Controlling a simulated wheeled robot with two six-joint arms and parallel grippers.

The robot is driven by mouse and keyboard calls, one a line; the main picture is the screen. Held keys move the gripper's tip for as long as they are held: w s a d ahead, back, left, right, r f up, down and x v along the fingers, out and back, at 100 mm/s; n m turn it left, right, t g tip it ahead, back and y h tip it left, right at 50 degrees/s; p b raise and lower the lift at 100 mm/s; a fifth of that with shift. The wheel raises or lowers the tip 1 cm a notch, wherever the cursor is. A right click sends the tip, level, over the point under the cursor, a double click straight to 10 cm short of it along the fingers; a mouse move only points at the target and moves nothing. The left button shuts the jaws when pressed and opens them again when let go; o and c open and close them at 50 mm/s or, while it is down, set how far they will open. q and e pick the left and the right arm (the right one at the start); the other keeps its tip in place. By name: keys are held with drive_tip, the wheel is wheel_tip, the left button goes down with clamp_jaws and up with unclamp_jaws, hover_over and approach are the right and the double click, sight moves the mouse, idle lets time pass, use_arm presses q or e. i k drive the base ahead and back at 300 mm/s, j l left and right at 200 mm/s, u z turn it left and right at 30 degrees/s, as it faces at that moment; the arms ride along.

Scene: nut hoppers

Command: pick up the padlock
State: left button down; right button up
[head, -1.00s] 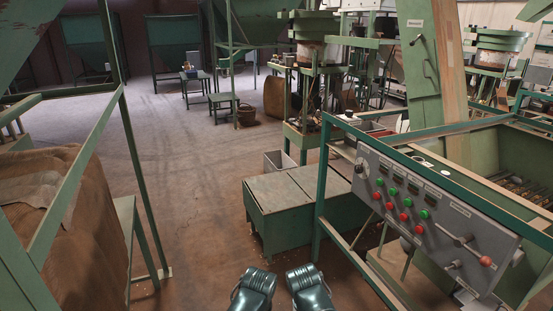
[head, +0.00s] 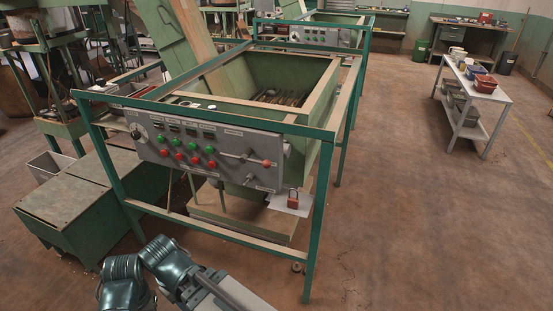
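The padlock (head: 293,198) is small and reddish-brown, with its shackle up. It appears to rest upright on a white sheet (head: 283,206) at the lower right of the hopper's green frame, below the right end of the control panel. Parts of my arms show at the bottom left of the head view, well apart from the padlock. Neither gripper's fingers can be seen.
The green frame (head: 323,200) surrounds the hopper (head: 290,75) and grey control panel (head: 205,155). A green box (head: 75,200) stands to the left. A white table (head: 480,85) with bins stands at the right. Floor before it is clear.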

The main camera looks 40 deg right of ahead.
sight(293, 202)
drive_tip(key=z, duration=1)
